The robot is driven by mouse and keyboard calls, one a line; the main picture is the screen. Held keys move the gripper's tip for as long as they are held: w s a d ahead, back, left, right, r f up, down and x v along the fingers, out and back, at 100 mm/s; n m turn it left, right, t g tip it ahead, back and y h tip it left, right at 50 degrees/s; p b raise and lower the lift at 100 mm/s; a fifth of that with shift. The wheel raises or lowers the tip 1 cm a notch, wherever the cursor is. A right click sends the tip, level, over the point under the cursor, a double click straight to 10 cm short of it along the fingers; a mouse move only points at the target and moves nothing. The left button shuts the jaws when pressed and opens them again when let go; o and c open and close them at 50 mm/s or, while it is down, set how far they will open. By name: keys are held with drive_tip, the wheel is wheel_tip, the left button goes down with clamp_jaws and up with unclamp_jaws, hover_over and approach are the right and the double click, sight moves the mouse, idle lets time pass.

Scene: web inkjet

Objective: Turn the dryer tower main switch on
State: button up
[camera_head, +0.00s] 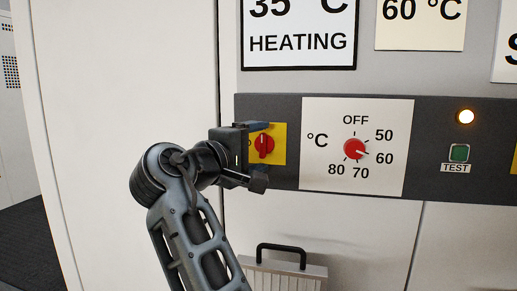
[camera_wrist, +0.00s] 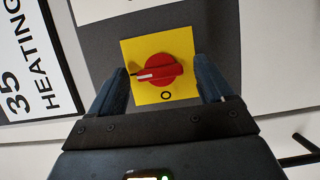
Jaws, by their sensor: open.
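The main switch is a red rotary knob (camera_wrist: 160,70) on a yellow square plate (camera_wrist: 184,45). In the wrist view its white mark points left, and an "O" is printed below it. In the head view the knob (camera_head: 264,145) stands with its grip upright on the dark panel strip. My gripper (camera_head: 264,150) is open in front of the plate, with one finger above the knob and one below. In the wrist view the fingers (camera_wrist: 161,68) flank the knob with gaps on both sides. I cannot tell how deep the fingertips reach.
Right of the switch is a white temperature dial plate with a red knob (camera_head: 354,148), then a lit amber lamp (camera_head: 465,116) and a green TEST button (camera_head: 459,152). A HEATING sign (camera_head: 298,43) hangs above. A black handle (camera_head: 281,248) juts out below.

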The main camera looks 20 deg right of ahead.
drive_tip(key=v, duration=0.7)
drive_tip(key=shift+b, duration=0.35)
drive_tip(key=shift+a+r, duration=0.1)
